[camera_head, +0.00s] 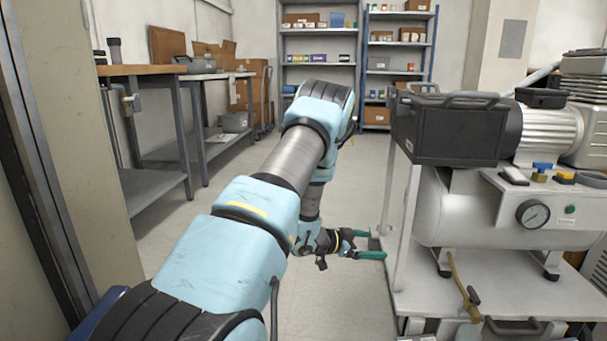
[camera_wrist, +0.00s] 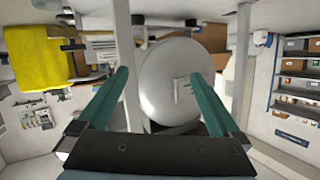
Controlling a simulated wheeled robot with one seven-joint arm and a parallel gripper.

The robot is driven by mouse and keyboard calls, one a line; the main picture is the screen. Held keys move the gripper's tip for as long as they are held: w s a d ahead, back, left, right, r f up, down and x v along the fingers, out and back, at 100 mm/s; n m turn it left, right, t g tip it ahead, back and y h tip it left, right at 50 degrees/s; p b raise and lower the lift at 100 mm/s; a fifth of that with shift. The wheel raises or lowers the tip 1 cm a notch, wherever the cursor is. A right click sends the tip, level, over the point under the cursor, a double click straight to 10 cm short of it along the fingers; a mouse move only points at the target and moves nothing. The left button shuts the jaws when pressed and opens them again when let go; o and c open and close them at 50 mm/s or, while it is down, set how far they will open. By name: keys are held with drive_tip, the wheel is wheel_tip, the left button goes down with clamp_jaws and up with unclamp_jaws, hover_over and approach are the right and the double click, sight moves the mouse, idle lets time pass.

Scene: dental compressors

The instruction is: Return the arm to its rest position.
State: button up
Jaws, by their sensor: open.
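My arm, light blue and grey, reaches forward in the head view and bends down at its far end. My gripper (camera_head: 365,244) hangs low in the middle of the head view, with its green fingers pointing right toward the compressor cart. In the wrist view my gripper (camera_wrist: 160,88) shows two green fingers spread well apart with nothing between them. The round end of the white compressor tank (camera_wrist: 168,82) lies beyond the fingers, and I see no contact with it.
The compressor (camera_head: 520,205) stands on a white cart (camera_head: 480,300) at right, close to my gripper. Workbenches (camera_head: 150,70) line the left wall. Shelves (camera_head: 320,60) stand at the back. The floor (camera_head: 230,215) between is clear. A yellow object (camera_wrist: 35,60) shows in the wrist view.

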drive_tip(key=w+a+r+n+t+y+p, duration=0.2)
drive_tip(key=a+r+n+t+y+p, duration=0.15)
drive_tip(key=a+r+n+y, duration=0.85)
drive_tip(key=s+a+r+n+g+p, duration=0.15)
drive_tip(key=s+a+r, duration=0.3)
drive_tip(key=s, duration=0.45)
drive_tip(key=s+a+r+g+y+p, duration=0.1)
drive_tip(key=s+a+r+g, duration=0.2)
drive_tip(key=s+a, duration=0.35)
drive_tip(key=s+a+r+n+g+p, duration=0.1)
drive_tip(key=s+a+r+g, duration=0.15)
drive_tip(key=s, duration=0.75)
wheel_tip(320, 180, up, 38)
drive_tip(key=p, duration=3.7)
drive_tip(key=shift+a+f, duration=0.15)
drive_tip(key=shift+a, duration=0.2)
